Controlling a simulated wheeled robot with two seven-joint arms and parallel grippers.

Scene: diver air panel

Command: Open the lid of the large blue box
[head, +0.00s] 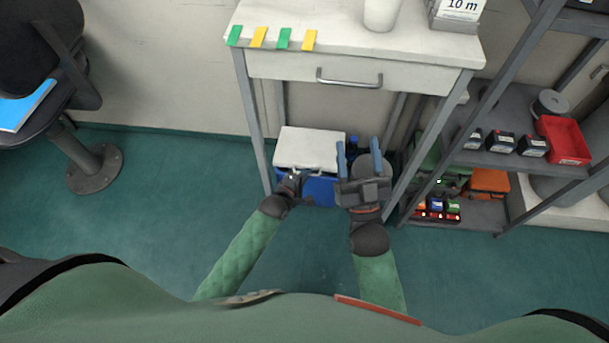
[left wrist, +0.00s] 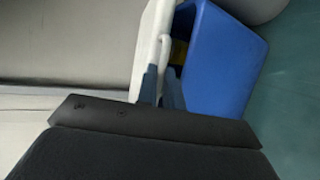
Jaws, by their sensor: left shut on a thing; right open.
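The large blue box (head: 320,188) stands on the floor under the bench, with its white lid (head: 308,148) on top. In the left wrist view the blue box (left wrist: 228,62) is at right and the white lid (left wrist: 151,45) stands at an angle to it, with a gap showing a dark inside and something yellow. My left gripper (head: 295,176) is at the lid's front edge. In the left wrist view its fingers (left wrist: 161,88) are closed on the lid's white handle (left wrist: 164,52). My right gripper (head: 360,160) is open and empty, right of the lid.
The bench (head: 350,45) with a drawer handle (head: 349,82) overhangs the box, and its legs stand on either side. A shelf rack (head: 500,120) with a red tray (head: 563,140) is at right. A stool (head: 93,165) is at left. The floor in front is clear.

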